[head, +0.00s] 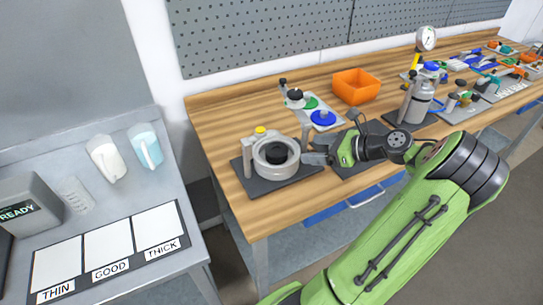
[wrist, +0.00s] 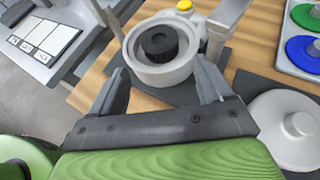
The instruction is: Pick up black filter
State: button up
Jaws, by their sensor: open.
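The black filter (head: 276,153) is a short dark cylinder with a hole in its top. It sits inside a round light-grey housing (head: 261,165) on a dark mat on the wooden bench. The wrist view shows the filter (wrist: 160,43) in the middle of the housing's bowl (wrist: 151,72). My gripper (head: 306,150) is just right of the housing in the head view. In the wrist view my gripper (wrist: 162,85) is open and empty, its two fingers apart at the near side of the housing. No contact with the filter shows.
A yellow button (wrist: 185,6) tops a post behind the housing. A white round lid (wrist: 292,128) lies at right in the wrist view. An orange bin (head: 357,87) and a tray with green and blue discs (head: 310,104) stand behind. A metal side table (head: 50,215) is at left.

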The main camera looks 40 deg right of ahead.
aim_at(279, 150)
jog(key=b+x, duration=0.1)
jog(key=x, duration=0.6)
jog(key=shift+s+b, duration=0.1)
jog(key=shift+b, duration=0.3)
jog(key=b+x, duration=0.2)
jog(key=x, duration=0.3)
jog(key=shift+a+f, duration=0.1)
jog(key=shift+f, duration=0.05)
jog(key=c, duration=0.7)
